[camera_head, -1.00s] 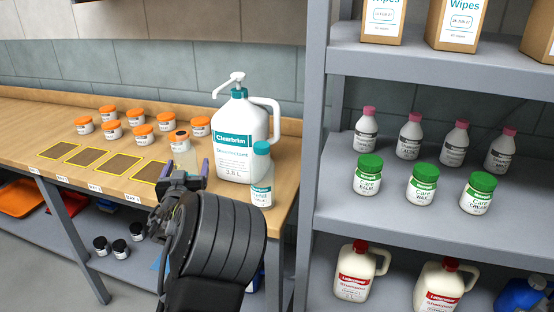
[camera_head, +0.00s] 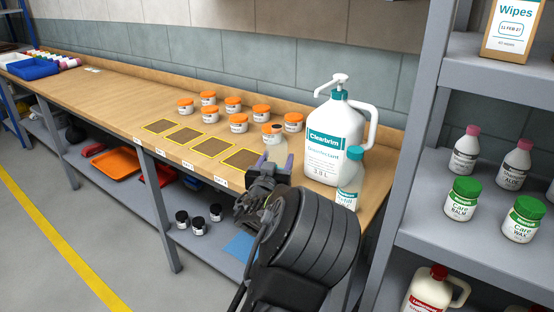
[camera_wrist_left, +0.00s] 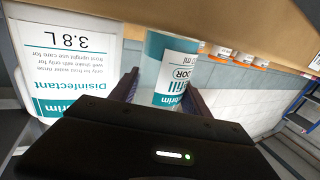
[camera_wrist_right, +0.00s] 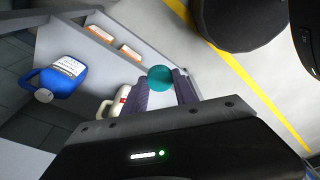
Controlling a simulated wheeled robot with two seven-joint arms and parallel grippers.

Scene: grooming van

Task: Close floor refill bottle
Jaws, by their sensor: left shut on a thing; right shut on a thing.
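The refill bottle (camera_wrist_left: 172,72) is between the fingers of my left gripper (camera_wrist_left: 160,92), which is shut on it. Its label reads "fill" in the left wrist view, which is upside down. In the head view my left gripper (camera_head: 277,165) is at the bench's front edge, left of the big jug. My right gripper (camera_wrist_right: 160,90) is shut on a round teal cap (camera_wrist_right: 160,77), seen only in the right wrist view, above the floor. The right arm is outside the head view.
A white Clearbrim pump jug (camera_head: 332,140) stands right of my left gripper. A teal-capped bottle (camera_head: 350,180) stands before it, partly hidden by my arm. Several orange-lidded jars (camera_head: 238,123) stand behind yellow-edged mats (camera_head: 210,147). Grey shelving (camera_head: 450,240) rises at the right.

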